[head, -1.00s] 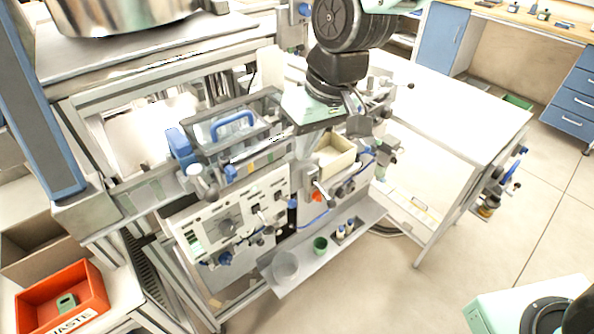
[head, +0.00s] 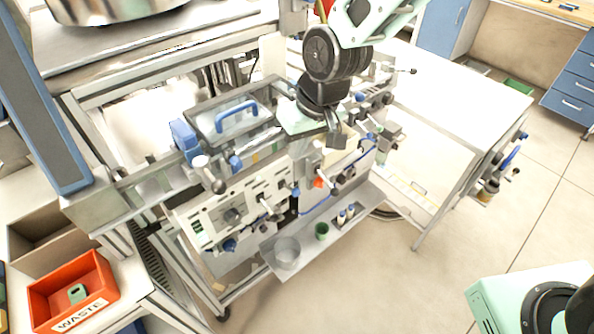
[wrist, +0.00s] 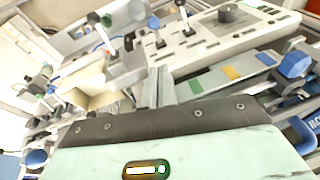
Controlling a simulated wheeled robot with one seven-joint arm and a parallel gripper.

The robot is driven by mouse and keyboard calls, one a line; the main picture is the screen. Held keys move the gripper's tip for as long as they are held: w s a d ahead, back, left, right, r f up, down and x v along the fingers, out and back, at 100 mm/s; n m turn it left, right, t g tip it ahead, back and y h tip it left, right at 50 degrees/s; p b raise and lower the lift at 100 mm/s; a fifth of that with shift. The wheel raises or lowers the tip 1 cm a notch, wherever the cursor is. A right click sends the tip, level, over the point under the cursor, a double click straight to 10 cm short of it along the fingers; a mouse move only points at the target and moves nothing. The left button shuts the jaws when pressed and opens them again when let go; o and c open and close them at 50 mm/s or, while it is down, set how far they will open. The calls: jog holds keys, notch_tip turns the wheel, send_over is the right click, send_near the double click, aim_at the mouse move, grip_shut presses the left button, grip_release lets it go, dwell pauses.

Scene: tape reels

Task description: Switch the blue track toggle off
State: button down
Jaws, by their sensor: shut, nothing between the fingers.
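The control panel (head: 232,215) is a pale, tilted board with a dark knob and several small levers. In the wrist view, a toggle with a blue tip (wrist: 154,22) stands on the panel (wrist: 215,35), beyond my fingers. I cannot read any track label, nor tell which way the toggle is set. My gripper (head: 301,160) is above the right end of the panel, pointing down. In the wrist view its grey fingers (wrist: 158,88) are together and empty, apart from the blue-tipped toggle.
A clear-lidded box with a blue handle (head: 237,108) stands behind the panel. A white-tipped lever (wrist: 101,32) stands left of the toggle. A shelf (head: 342,232) below holds cups and small bottles. An orange waste bin (head: 105,285) is at lower left.

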aim_at(291, 188)
jog(key=shift+s+a+f+p, duration=0.1)
jog(key=shift+s+f+p, duration=0.25)
jog(key=shift+f, duration=0.75)
jog(key=shift+s+a+f+p, duration=0.1)
jog(key=shift+s+f+p, duration=0.15)
jog(key=shift+f, duration=0.9)
jog(key=shift+s+f+p, duration=0.25)
jog(key=shift+f+p, duration=0.15)
jog(key=shift+f, duration=0.7)
